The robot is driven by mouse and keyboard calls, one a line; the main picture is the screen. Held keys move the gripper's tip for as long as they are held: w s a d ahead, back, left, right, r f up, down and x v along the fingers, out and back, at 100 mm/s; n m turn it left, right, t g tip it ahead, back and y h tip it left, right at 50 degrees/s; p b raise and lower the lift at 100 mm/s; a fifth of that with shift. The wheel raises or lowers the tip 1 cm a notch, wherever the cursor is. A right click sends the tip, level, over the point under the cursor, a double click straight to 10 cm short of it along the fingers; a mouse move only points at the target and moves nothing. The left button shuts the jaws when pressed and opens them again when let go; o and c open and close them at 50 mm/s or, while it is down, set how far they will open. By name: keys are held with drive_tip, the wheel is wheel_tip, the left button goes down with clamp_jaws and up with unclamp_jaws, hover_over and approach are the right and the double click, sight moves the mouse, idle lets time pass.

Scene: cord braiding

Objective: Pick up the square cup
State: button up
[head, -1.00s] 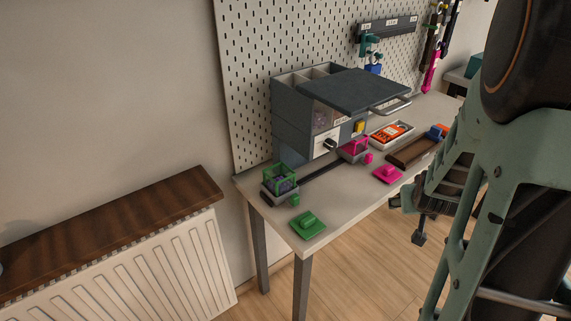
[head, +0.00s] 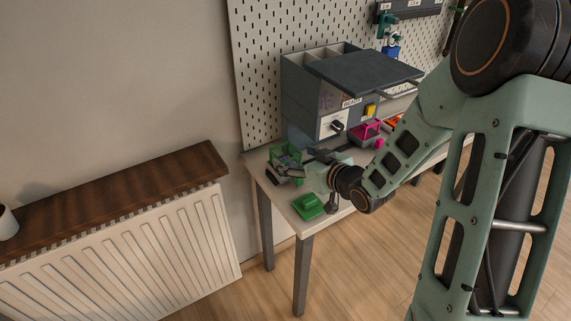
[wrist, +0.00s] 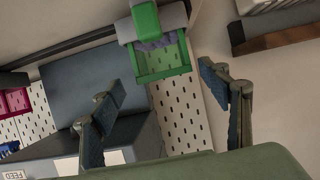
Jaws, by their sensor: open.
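A square green open-framed cup (head: 284,152) stands on the left end of the workbench, with something purple inside. In the wrist view the cup (wrist: 163,66) shows beyond the fingers, between them and toward the top. A pink cup of similar shape (head: 368,131) stands by the grey cabinet; the task does not say which colour is meant. My gripper (head: 300,169) is beside the green cup in the head view. In the wrist view my gripper (wrist: 158,84) is open, its blue-padded fingers apart with nothing between the pads. I cannot tell whether it touches the cup.
A green lid-like piece (head: 308,206) lies at the bench's front corner. A radiator with a wooden shelf (head: 120,195) is to the left. The floor in front is clear.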

sight(284, 146)
drive_tip(key=x, duration=0.3)
drive_tip(key=b+x, duration=0.1)
drive_tip(key=shift+s+a+f, duration=0.2)
drive_tip(key=shift+a+f, duration=0.1)
drive_tip(key=shift+f, duration=0.1)
drive_tip(key=shift+w+a+f, duration=0.15)
drive_tip(key=shift+w+a, duration=0.1)
drive_tip(key=shift+w, duration=0.2)
drive_tip(key=c, duration=1.3)
drive_tip(key=shift+r, duration=0.2)
drive_tip(key=shift+r, duration=0.25)
wheel_tip(284, 146, up, 3)
drive_tip(key=shift+s+a+r+p, duration=0.1)
drive_tip(key=shift+s+a+p, duration=0.05)
drive_tip(key=shift+p, duration=0.4)
drive_tip(key=s+a, duration=0.6)
drive_tip(key=s+a+b, duration=0.1)
drive_tip(key=s+a, duration=0.5)
drive_tip(key=shift+a+f, duration=0.25)
drive_tip(key=shift+a, duration=0.15)
